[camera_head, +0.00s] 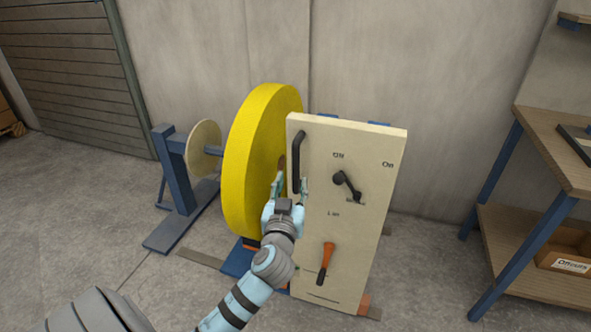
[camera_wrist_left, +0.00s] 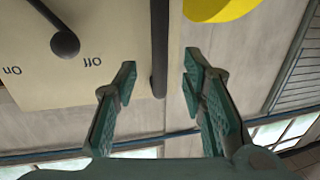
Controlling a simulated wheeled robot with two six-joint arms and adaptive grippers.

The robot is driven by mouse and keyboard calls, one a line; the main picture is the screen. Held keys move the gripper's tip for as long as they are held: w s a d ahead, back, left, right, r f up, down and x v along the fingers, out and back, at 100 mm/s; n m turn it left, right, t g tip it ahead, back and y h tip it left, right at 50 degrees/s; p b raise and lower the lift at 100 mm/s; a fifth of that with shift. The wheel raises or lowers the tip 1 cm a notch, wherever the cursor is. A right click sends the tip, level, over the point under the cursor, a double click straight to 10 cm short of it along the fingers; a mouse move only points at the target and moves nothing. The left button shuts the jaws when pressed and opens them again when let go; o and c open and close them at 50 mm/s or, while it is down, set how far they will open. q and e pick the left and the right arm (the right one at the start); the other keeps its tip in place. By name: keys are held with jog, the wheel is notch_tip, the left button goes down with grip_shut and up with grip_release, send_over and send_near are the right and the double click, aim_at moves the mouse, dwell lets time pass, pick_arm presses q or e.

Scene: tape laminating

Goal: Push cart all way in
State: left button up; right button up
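The cart (camera_head: 355,225) has an upright beige panel facing me, just right of a big yellow roll (camera_head: 258,160). A dark vertical bar handle (camera_head: 299,160) sits at the panel's upper left; it also shows in the left wrist view (camera_wrist_left: 159,45). My left gripper (camera_head: 290,184) is open at the lower part of the handle. In the left wrist view, its spread fingers (camera_wrist_left: 157,75) appear on either side of the handle's line, with a gap to each side. I cannot tell whether it touches the handle. My right gripper is out of view.
The panel has a black rotary switch (camera_head: 346,186) with Off and On marks and an orange lever (camera_head: 327,260). A blue stand (camera_head: 176,175) with a disc is at left. A wooden workbench (camera_head: 550,130) stands at right. Floor between panel and bench is clear.

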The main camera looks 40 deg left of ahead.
aim_at(295, 170)
pick_arm(q)
jog(key=x, duration=0.8)
jog(key=shift+b, duration=0.4)
grip_shut()
